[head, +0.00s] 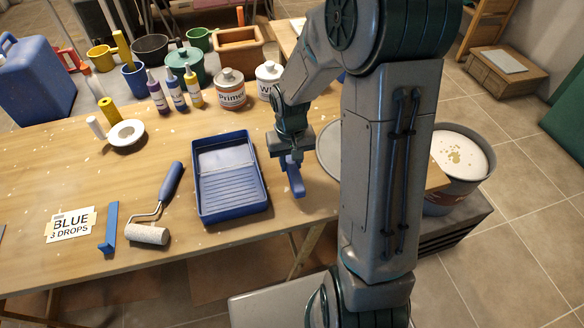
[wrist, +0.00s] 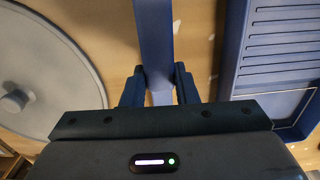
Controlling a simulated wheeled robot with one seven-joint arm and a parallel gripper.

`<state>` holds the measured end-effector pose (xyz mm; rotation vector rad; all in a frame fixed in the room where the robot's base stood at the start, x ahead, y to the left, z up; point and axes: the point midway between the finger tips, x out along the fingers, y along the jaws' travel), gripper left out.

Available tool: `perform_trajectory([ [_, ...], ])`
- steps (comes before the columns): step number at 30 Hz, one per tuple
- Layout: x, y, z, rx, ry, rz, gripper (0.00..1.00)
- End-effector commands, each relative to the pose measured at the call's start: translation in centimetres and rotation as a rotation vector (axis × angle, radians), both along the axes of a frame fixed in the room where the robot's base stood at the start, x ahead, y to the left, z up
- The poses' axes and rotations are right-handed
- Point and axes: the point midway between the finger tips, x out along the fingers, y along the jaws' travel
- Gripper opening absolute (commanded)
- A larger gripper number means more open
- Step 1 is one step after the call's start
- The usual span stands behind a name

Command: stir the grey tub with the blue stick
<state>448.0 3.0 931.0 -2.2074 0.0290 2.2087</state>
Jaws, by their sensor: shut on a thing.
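My gripper (head: 291,160) is over the right end of the wooden table and is shut on a blue stick (head: 296,181). In the wrist view the stick (wrist: 153,35) runs up between my gripper's two fingers (wrist: 160,85). Whether the stick touches the table is unclear. The grey tub (head: 463,190) stands to the right, off the table and beyond my arm. It is open and holds white stuff with tan patches. My arm hides its left part.
A blue paint tray (head: 204,207) lies just left of my gripper. A round grey lid with a knob (wrist: 45,75) lies on the other side, partly hidden by my arm in the head view. A roller (head: 148,234), a blue tool (head: 110,228) and bottles (head: 158,98) are further left.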

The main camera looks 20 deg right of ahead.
Motion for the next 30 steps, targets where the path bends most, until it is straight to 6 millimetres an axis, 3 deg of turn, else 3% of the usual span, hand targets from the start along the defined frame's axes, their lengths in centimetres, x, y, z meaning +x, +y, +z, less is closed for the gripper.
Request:
perform_trajectory([
  [9, 0.8, -6.7, 4.2, -0.001, -0.005, -0.007, 0.00],
  [15, 1.1, -10.0, 6.3, -0.001, -0.004, -0.003, 0.00],
  [21, 1.2, -11.4, 7.2, 0.000, -0.001, 0.001, 0.00],
  [30, 1.2, -11.6, 7.4, 0.000, 0.000, 0.001, 0.00],
])
